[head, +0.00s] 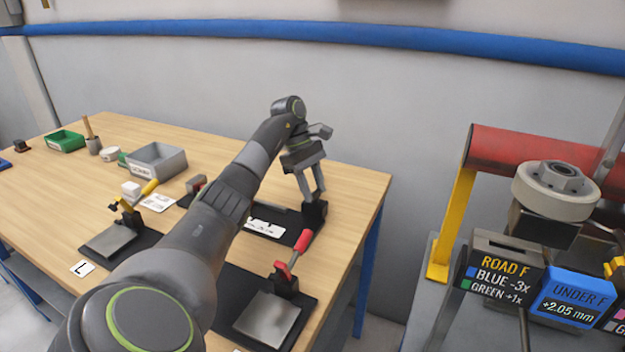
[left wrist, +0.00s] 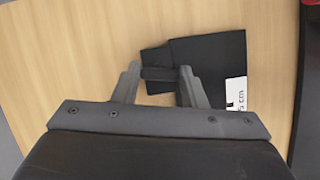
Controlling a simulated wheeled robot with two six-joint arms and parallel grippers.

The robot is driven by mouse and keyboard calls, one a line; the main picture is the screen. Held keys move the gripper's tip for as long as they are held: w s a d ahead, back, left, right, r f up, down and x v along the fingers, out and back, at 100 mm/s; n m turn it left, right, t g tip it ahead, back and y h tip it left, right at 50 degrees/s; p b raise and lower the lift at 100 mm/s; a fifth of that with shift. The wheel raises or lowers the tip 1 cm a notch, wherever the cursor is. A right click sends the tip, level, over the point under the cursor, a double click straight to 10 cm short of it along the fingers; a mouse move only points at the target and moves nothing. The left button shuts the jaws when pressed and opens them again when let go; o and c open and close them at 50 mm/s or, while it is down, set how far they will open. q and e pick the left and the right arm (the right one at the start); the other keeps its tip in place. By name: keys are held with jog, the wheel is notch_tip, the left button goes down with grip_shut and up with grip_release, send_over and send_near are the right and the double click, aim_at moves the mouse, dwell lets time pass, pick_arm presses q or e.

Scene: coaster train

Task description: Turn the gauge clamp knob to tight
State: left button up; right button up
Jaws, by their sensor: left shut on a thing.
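My left gripper (head: 312,196) reaches down to the right end of the wooden table. Its two fingers are shut on a small black knob (left wrist: 160,74), with one finger on each side in the left wrist view. The knob sits at the edge of a black block (head: 315,215), which I take to be the gauge clamp. I cannot read whether the knob stands at tight or loose. My right gripper is not in view.
A clamp with a red handle (head: 296,248) stands on a dark plate in front of the gauge. Another clamp fixture (head: 128,215), a grey bin (head: 157,160) and a green bin (head: 66,141) are to the left. A machine with a red roller (head: 500,150) stands at right.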

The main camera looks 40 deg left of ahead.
pick_arm(q)
jog(key=m+p, duration=0.1)
jog(key=m+g+p, duration=0.1)
jog(key=p, duration=0.1)
jog(key=shift+w+r+m+p, duration=0.15)
jog(key=shift+r+m+p, duration=0.15)
jog(key=shift+r+m, duration=0.1)
jog(key=m+g+p, duration=0.1)
jog(key=m, duration=0.1)
jog(key=shift+w+f+m+y+p, duration=0.1)
jog(key=shift+f+m+y+p, duration=0.05)
jog(key=shift+m+y+p, duration=0.2)
jog(key=shift+f+m+g, duration=0.1)
jog(key=shift+m+g, duration=0.2)
jog(key=shift+m, duration=0.45)
jog(key=shift+m+g+y, duration=0.35)
jog(key=shift+m+g, duration=0.15)
jog(key=shift+m, duration=0.9)
jog(key=o, duration=1)
jog(key=shift+f, duration=0.15)
jog(key=shift+d, duration=0.1)
